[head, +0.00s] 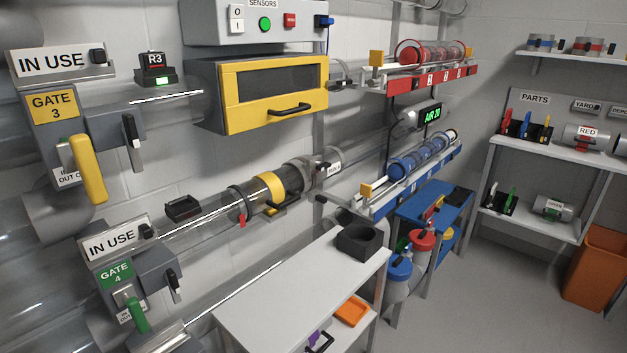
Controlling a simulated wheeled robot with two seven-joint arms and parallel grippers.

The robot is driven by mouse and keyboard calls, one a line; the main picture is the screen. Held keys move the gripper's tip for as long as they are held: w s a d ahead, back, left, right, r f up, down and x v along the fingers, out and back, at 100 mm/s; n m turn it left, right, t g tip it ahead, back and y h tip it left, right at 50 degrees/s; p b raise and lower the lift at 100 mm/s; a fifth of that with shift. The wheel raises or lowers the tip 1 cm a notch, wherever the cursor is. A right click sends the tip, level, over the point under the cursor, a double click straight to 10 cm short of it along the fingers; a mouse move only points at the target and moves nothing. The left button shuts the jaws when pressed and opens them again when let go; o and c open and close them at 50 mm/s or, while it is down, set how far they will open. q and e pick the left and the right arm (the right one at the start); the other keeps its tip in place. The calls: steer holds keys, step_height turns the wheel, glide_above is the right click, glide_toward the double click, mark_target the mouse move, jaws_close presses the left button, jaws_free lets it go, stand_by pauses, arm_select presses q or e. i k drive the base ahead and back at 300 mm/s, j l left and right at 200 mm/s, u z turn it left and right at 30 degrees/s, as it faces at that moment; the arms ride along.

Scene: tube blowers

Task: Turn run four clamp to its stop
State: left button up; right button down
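A clear tube runs from the green-labelled gate 4 (117,274) up to the right along the wall. A carrier with a yellow band (270,191) and dark ends shows in it. A dark ring clamp (240,203) with a small red tab (242,221) sits around the tube left of the yellow band. A dark handle (282,206) shows below the band. A small white label (334,167), too small to read surely, is at the tube's right, with a dark fitting (322,169) beside it. I cannot tell which part is the run four clamp's stop. Neither gripper is in view.
Gate 3 (53,107) and a yellow-framed cabinet (270,92) are above. A blue table (428,208) and shelves (540,160) stand right. The floor between is clear.

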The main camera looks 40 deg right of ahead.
mark_target(320, 167)
steer(key=l+z, duration=0.2)
steer(key=z, duration=0.95)
